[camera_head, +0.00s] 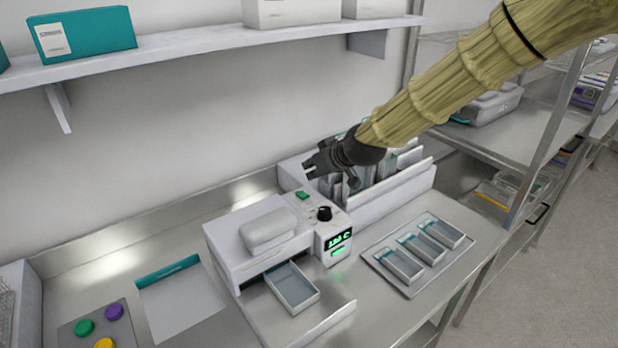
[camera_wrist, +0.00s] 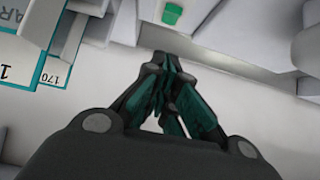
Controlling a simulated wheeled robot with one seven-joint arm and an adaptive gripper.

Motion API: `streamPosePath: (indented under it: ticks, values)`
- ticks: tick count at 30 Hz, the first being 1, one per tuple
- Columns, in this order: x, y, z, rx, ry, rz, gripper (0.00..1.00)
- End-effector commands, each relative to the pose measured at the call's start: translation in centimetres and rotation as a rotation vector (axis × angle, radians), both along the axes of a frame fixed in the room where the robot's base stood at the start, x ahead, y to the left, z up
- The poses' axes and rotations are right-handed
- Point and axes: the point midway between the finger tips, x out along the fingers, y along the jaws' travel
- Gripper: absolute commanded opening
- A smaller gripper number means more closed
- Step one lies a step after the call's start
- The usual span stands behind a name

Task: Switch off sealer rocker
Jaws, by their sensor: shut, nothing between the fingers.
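The white sealer (camera_head: 262,240) stands on the steel counter with a rounded handle on its lid. Its control panel carries a green rocker (camera_head: 302,195), a black knob (camera_head: 324,213) and a lit green display (camera_head: 339,241). The rocker also shows in the wrist view (camera_wrist: 172,14) near the top edge, beyond my fingertips. My gripper (camera_head: 313,164) is shut and empty, above and behind the rocker in the head view. In the wrist view the closed fingers (camera_wrist: 160,70) point toward the panel, apart from the rocker. Which way the rocker is tipped is too small to tell.
A white rack (camera_head: 390,192) with upright packs stands behind the panel, under my arm. A tray (camera_head: 452,262) with several small containers lies right of the sealer. A shallow tray (camera_head: 294,284) sits in front of it. A shelf (camera_head: 200,43) runs above. The counter's left part holds a pouch (camera_head: 178,300).

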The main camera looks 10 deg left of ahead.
Motion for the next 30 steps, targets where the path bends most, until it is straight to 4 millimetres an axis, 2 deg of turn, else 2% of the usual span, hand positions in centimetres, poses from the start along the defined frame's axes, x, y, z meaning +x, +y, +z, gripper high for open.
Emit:
streamPosePath:
  ticks: [6, 13, 30]
  values:
    - [-1.1, -1.2, 2.2, 0.003, -0.002, 0.001, 0.00]
    - [-1.9, -2.1, 4.0, 0.003, -0.001, 0.000, 0.00]
    - [-2.2, -2.5, 4.5, -0.002, 0.002, -0.003, 0.00]
